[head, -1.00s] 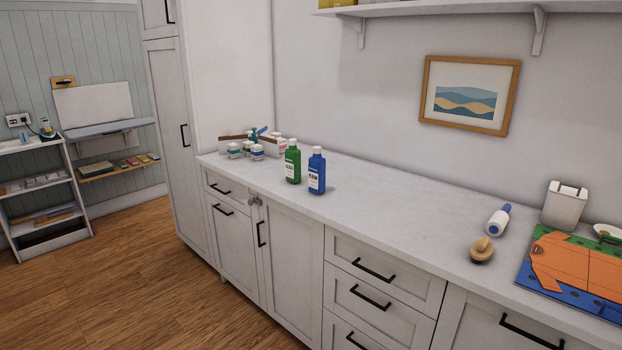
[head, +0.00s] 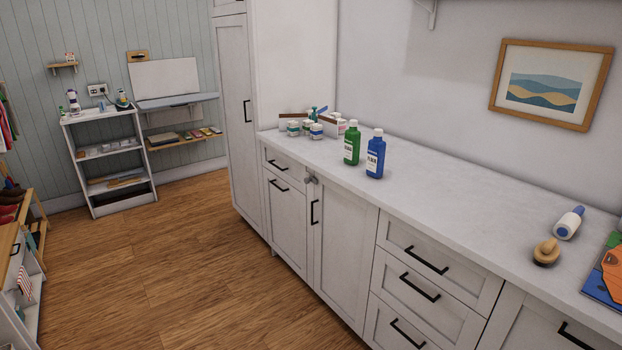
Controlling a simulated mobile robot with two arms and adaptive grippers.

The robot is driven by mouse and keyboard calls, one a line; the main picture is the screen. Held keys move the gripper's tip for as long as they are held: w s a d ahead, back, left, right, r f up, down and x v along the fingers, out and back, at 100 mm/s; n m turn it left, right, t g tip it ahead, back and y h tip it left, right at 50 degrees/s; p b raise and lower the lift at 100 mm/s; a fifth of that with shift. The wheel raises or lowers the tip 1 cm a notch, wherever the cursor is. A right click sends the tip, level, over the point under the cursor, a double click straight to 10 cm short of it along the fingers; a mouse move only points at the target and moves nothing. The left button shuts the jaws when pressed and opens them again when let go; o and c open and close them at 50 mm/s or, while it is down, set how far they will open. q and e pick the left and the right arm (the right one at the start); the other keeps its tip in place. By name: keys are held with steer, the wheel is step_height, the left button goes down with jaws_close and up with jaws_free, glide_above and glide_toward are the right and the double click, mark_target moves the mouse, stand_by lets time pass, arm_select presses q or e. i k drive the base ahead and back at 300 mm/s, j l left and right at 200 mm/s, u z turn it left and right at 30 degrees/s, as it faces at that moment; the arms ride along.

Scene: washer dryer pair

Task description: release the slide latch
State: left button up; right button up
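A small grey metal fitting (head: 311,180) sits near the top edge of a white cabinet door (head: 342,240), just under the countertop; it looks like a latch, but its position is too small to tell. A small wooden plate with a dark piece (head: 137,56) is on the far wall above a white panel (head: 163,80); I cannot tell whether it is a latch. The cabinet doors and drawers around the grey fitting look shut. Neither of my grippers is in view.
A green bottle (head: 352,143) and a blue bottle (head: 375,155) stand on the counter (head: 440,195), with small jars (head: 310,129) behind. A brush (head: 546,252) lies to the right. A white shelf unit (head: 110,165) stands at the far wall. The wooden floor (head: 200,270) is clear.

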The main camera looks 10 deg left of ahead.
mark_target(306, 180)
steer(key=i+j+z, duration=0.15)
steer(key=i+j, duration=0.15)
steer(key=i+j+z, duration=0.15)
steer(key=i+j, duration=0.2)
steer(key=i+j+z, duration=0.1)
steer(key=i+j, duration=0.2)
steer(key=i+j+z, duration=0.15)
steer(key=j, duration=0.3)
steer(key=i+j+z, duration=0.15)
steer(key=i+j, duration=0.25)
steer(key=i+j+z, duration=0.15)
steer(key=j, duration=0.35)
steer(key=i, duration=0.05)
